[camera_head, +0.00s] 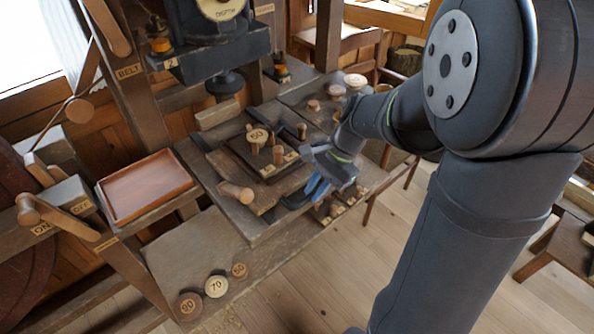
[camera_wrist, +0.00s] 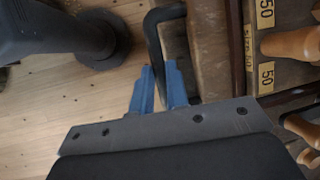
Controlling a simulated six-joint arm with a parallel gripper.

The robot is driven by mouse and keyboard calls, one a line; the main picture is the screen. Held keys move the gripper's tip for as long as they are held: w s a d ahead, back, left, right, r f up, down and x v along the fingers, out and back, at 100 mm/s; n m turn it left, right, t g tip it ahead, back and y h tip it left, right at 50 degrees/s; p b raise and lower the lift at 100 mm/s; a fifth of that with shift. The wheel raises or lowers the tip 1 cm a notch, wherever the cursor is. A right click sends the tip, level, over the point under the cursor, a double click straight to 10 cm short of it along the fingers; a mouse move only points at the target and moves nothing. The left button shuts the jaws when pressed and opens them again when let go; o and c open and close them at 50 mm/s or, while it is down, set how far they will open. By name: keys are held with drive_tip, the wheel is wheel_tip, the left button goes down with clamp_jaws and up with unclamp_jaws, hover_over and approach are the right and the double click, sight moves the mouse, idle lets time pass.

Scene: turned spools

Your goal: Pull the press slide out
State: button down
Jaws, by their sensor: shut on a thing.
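The press slide (camera_head: 268,198) is a brown wooden board on the bench in front of the press. Its dark bar handle (camera_head: 293,201) is at its near right end, beside my gripper (camera_head: 317,188). In the wrist view my gripper (camera_wrist: 160,78) has its blue fingers shut on the dark handle (camera_wrist: 153,42), with the bar between them. The slide's wooden edge (camera_wrist: 208,45) is just right of the handle there. Part of the handle is hidden by the fingers.
The press (camera_head: 215,45) stands behind the slide. A dark block with pegs and a disc marked 60 (camera_head: 258,135) sits on the bench. A reddish tray (camera_head: 146,187) is at left. Numbered discs (camera_head: 216,286) lie on the lower shelf. Open floor (camera_head: 330,270) lies in front.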

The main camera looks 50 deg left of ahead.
drive_tip(key=d, duration=0.7)
drive_tip(key=shift+d, duration=0.35)
drive_tip(key=shift+w, duration=0.1)
drive_tip(key=c, duration=1.4)
unclamp_jaws()
drive_tip(key=v, duration=1.7)
drive_tip(key=shift+r, duration=0.25)
drive_tip(key=x, duration=1.7)
drive_tip(key=shift+f, duration=0.25)
